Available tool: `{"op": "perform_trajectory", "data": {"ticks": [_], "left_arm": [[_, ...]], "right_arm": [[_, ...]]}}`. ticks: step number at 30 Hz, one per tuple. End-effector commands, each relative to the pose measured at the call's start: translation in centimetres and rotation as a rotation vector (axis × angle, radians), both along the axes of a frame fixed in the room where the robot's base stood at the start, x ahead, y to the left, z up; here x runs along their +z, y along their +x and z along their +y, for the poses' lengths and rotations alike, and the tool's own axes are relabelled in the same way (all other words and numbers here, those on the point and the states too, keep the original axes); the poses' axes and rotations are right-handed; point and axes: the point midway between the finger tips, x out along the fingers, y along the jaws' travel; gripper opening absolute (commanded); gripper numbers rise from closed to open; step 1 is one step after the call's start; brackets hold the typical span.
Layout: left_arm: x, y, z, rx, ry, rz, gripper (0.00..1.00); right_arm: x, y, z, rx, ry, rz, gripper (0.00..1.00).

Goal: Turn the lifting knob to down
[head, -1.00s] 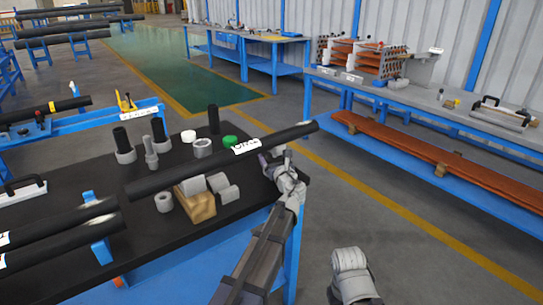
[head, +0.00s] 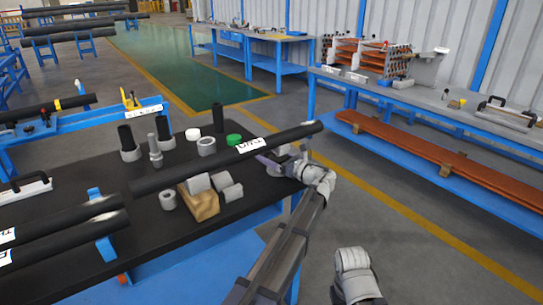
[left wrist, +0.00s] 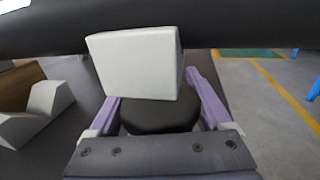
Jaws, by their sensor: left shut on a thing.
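The lifting knob (left wrist: 160,118) is a dark round disc under a pale grey block (left wrist: 138,62) in the left wrist view. The purple fingers of my left gripper (left wrist: 155,98) lie on both sides of it and are shut on it. The block partly hides the fingertips and the knob's far side. In the head view my left gripper (head: 272,162) is at the table's right end, just under the long black tube (head: 170,177); the knob cannot be made out there. My right gripper is not in view; only a grey part of my right arm shows at the bottom.
The tube lies just above my left gripper and crosses the top of the wrist view. Grey V-blocks on a wooden block (head: 203,205), grey rings and black cylinders stand on the black table (head: 150,225). The floor right of the table is free.

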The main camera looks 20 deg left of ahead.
Motion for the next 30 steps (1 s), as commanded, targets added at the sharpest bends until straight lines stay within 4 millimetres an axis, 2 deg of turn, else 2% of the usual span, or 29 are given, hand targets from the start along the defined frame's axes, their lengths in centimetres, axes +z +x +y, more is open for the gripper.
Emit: {"op": "perform_trajectory", "data": {"ticks": [15,16,20,26,30], "left_arm": [[0.0,-0.09,0.05,0.02,0.0,0.0,0.27],[0.0,-0.09,0.05,0.02,0.0,0.0,0.86],[0.0,-0.07,0.06,0.019,0.0,0.0,1.0],[0.0,-0.07,0.03,0.018,0.0,0.0,1.0],[0.0,-0.44,-0.79,0.017,0.0,0.0,1.0]], "right_arm": [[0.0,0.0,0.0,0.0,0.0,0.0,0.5],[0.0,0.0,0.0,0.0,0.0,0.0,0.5],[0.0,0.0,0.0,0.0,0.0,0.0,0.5],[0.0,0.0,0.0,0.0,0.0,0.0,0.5],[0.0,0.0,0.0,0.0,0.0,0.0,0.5]]}}
